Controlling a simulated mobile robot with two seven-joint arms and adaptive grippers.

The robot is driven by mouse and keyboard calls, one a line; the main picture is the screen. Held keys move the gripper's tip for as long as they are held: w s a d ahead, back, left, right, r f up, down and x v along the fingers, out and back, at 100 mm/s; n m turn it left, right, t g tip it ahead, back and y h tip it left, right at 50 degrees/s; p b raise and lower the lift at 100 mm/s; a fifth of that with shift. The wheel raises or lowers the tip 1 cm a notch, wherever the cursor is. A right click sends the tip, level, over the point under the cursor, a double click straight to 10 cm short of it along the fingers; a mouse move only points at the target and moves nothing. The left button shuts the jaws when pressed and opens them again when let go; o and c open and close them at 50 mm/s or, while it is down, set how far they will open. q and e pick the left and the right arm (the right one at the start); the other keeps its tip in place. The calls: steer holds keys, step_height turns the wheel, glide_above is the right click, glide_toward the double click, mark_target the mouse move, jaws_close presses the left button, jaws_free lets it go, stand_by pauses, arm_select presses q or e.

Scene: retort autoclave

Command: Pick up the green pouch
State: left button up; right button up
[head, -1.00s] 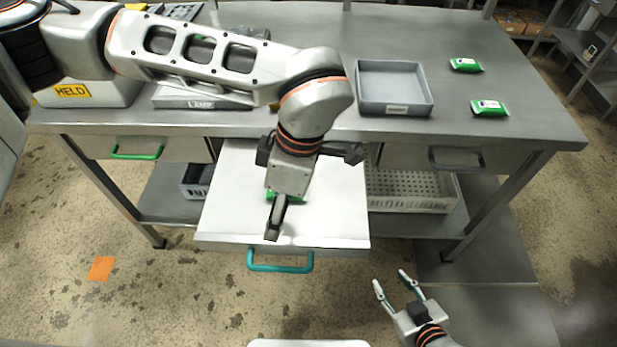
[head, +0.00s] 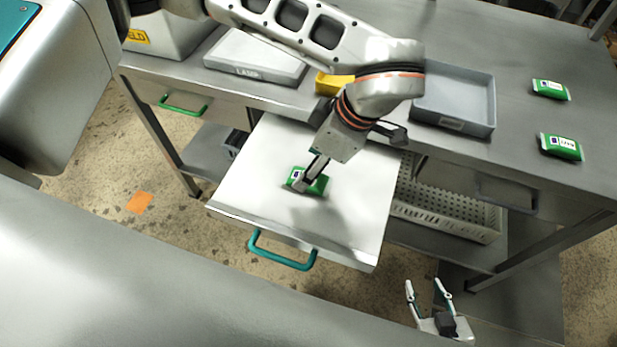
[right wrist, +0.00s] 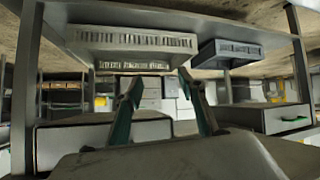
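A green pouch (head: 319,187) with a white label lies on the white floor of the pulled-out drawer (head: 350,220). My left gripper (head: 306,180) reaches down from above, its fingertips over the pouch and overlapping it in the head view. The fingers show nearly edge-on, so I cannot tell whether they are closed or touching the pouch. Two more green pouches lie on the right of the table, one at the back (head: 551,89) and one nearer (head: 561,148). My right gripper (head: 427,290) is open and empty, low in front of the table; its spread fingers also show in the right wrist view (right wrist: 160,95).
The drawer has a teal handle (head: 282,255). A grey tray (head: 455,97) stands on the table, left of the two pouches. A perforated basket (head: 440,212) sits on the lower shelf. A flat "LAMP" box (head: 254,60) and a yellow item (head: 333,84) lie near my left arm.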

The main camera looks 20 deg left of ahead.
arm_select(q)
steer(key=x, duration=0.4)
steer(key=shift+s+f, duration=0.1)
steer(key=shift+s, duration=0.15)
steer(key=c, duration=1.3)
